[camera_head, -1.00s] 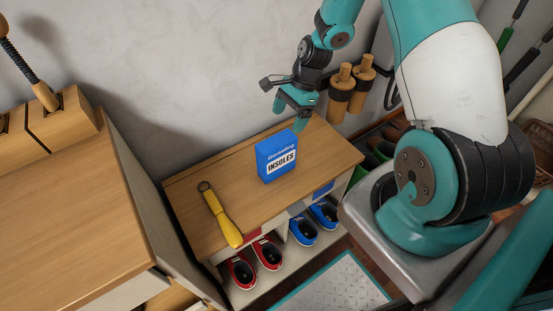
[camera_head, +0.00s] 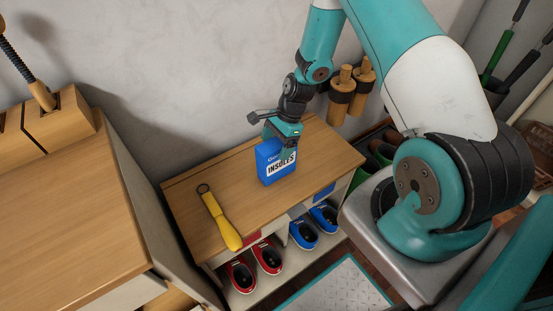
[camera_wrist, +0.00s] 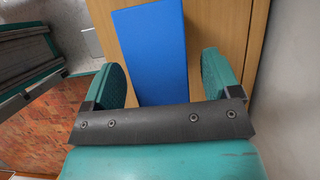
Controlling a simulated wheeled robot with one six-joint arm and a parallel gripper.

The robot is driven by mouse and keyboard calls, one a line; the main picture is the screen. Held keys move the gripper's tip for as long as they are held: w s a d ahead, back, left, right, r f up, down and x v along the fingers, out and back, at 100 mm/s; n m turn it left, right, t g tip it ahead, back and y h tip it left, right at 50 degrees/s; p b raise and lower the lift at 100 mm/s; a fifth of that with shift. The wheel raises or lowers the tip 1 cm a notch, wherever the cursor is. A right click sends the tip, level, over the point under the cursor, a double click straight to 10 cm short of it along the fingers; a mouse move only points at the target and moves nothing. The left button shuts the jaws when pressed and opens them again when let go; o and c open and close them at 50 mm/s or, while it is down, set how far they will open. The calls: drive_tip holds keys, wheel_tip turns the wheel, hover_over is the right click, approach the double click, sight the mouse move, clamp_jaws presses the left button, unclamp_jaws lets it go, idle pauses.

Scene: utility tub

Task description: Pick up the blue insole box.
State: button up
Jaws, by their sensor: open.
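The blue insole box (camera_head: 274,168) stands upright on the wooden bench top, with a white "INSOLES" label on its front. My gripper (camera_head: 280,142) is over the top of the box and hides its upper right part in the head view. In the wrist view the blue box (camera_wrist: 152,52) lies between the two teal fingers of my open gripper (camera_wrist: 160,80), with a gap on each side. I cannot tell from these views whether a finger touches it.
The wooden bench (camera_head: 200,232) carries a yellow-handled tool (camera_head: 220,217) left of the box. Red shoes (camera_head: 267,257) and blue shoes (camera_head: 303,232) sit on the shelf below. A taller wooden cabinet (camera_head: 70,210) stands at left. The wall is close behind.

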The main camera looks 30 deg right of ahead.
drive_tip(key=shift+f, duration=0.25)
idle(0.3)
drive_tip(key=c, duration=1.3)
drive_tip(key=shift+c, duration=0.2)
